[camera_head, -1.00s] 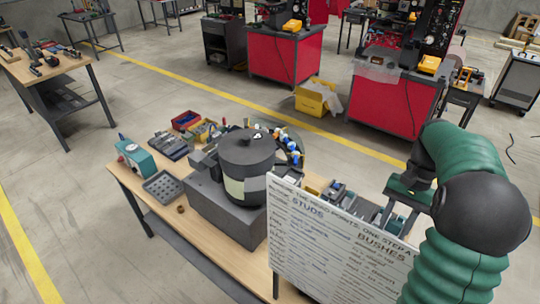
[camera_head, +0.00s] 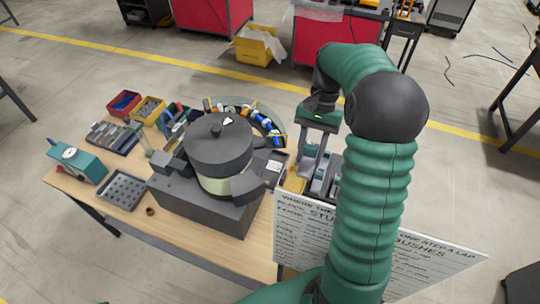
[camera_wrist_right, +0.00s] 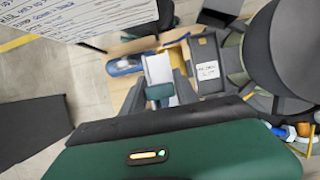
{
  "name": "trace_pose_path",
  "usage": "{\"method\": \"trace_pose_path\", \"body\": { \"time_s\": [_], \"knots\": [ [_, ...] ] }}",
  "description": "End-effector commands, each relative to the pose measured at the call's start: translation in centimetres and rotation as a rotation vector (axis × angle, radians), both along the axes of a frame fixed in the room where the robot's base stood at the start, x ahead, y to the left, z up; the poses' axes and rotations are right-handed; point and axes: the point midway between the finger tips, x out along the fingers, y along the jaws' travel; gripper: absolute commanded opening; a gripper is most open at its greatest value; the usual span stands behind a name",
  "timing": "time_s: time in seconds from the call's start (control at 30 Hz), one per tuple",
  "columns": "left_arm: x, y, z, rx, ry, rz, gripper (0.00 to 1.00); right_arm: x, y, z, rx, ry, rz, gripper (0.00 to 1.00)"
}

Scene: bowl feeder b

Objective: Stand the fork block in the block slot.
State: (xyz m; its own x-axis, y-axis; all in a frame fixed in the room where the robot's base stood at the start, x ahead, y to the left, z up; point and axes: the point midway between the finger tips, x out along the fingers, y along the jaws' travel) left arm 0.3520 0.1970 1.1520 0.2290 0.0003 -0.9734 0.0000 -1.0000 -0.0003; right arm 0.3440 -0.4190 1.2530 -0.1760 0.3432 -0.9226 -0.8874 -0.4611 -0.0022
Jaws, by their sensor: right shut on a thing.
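My right gripper (camera_head: 306,172) reaches down over the right part of the bench, just right of the bowl feeder. A dark box with a white label (camera_wrist_right: 207,65) stands close beside the fingers. I cannot make out which opening is the block slot. My left gripper is not in view.
The bowl feeder (camera_head: 220,148) stands left of my right gripper. A white board with writing (camera_head: 300,235) rises along the bench's front edge, close to my arm. Small bins (camera_head: 125,102), a perforated tray (camera_head: 122,190) and a teal device (camera_head: 78,162) are at the left.

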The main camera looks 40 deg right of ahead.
Motion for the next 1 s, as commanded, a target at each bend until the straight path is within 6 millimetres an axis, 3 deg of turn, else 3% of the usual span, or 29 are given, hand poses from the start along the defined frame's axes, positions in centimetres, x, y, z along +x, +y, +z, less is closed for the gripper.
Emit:
{"method": "trace_pose_path", "body": {
  "time_s": [0.03,0.2,0.33,0.63,0.9,0.93,1.0],
  "knots": [
    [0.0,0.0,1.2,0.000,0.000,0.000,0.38,1.3,1.1,0.5,0.003,0.003,0.006,0.00],
    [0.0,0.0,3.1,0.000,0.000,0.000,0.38,5.4,4.5,-0.2,0.003,0.004,0.005,0.00],
    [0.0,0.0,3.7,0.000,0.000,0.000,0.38,7.4,6.1,-0.7,0.002,0.003,0.002,0.00],
    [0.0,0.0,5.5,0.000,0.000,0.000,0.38,7.5,6.5,-4.3,0.002,0.003,-0.001,0.00],
    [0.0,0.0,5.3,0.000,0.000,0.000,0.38,7.6,6.5,-4.7,0.000,0.003,-0.001,0.00],
    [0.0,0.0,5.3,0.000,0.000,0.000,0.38,7.6,6.5,-4.7,0.000,0.003,-0.001,0.39],
    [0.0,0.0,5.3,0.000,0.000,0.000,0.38,7.7,6.5,-4.7,0.000,0.003,-0.001,0.48]
  ]
}}
